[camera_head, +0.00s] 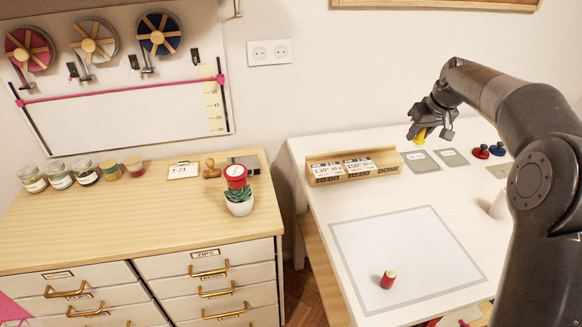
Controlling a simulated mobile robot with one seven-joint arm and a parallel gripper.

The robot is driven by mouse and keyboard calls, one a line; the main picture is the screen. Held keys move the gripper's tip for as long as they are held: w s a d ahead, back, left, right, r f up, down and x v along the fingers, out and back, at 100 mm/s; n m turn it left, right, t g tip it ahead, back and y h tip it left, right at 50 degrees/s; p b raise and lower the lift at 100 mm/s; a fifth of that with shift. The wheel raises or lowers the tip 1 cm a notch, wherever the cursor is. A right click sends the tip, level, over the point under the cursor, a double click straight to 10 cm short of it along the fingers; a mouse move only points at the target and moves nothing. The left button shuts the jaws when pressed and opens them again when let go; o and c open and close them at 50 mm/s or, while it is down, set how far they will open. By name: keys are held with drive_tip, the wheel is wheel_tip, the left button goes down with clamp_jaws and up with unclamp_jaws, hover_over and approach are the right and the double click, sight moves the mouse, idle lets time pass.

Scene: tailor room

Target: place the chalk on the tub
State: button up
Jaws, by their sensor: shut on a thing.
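My gripper (430,128) is above the back of the white table, in front of the wall. It is shut on a small yellow piece (421,135), which looks like the chalk; only part of it shows below the fingers. A red container with a white label (236,172) stands on the wooden dresser at the left, partly hidden behind a small potted succulent (240,205). It may be the tub, but I cannot tell for sure. My gripper is well to the right of it.
The white table holds a wooden card holder (350,168), grey cards (421,161), red and blue knobbed items (481,152) and a red spool (388,280) on a grey-bordered mat (405,240). Several jars (60,177) line the dresser (120,220). A floor gap separates dresser and table.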

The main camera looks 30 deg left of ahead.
drive_tip(key=s+a+r+n, duration=0.1)
drive_tip(key=s+a, duration=0.4)
drive_tip(key=a, duration=0.3)
drive_tip(key=s+a+r+n, duration=0.1)
drive_tip(key=s+a+r, duration=0.1)
drive_tip(key=s+a, duration=0.45)
drive_tip(key=n+g+y, duration=0.1)
drive_tip(key=n, duration=0.2)
hover_over(231, 166)
drive_tip(key=d, duration=0.2)
drive_tip(key=f, duration=0.3)
drive_tip(key=shift+s+d+f, duration=0.15)
drive_tip(key=shift+s+f, duration=0.05)
drive_tip(key=shift+f, duration=0.2)
drive_tip(key=shift+s+a+f, duration=0.15)
drive_tip(key=shift+a+f, duration=0.15)
drive_tip(key=shift+f, duration=1.9)
drive_tip(key=o, duration=0.9)
drive_tip(key=shift+f, duration=0.1)
drive_tip(key=shift+o, duration=0.2)
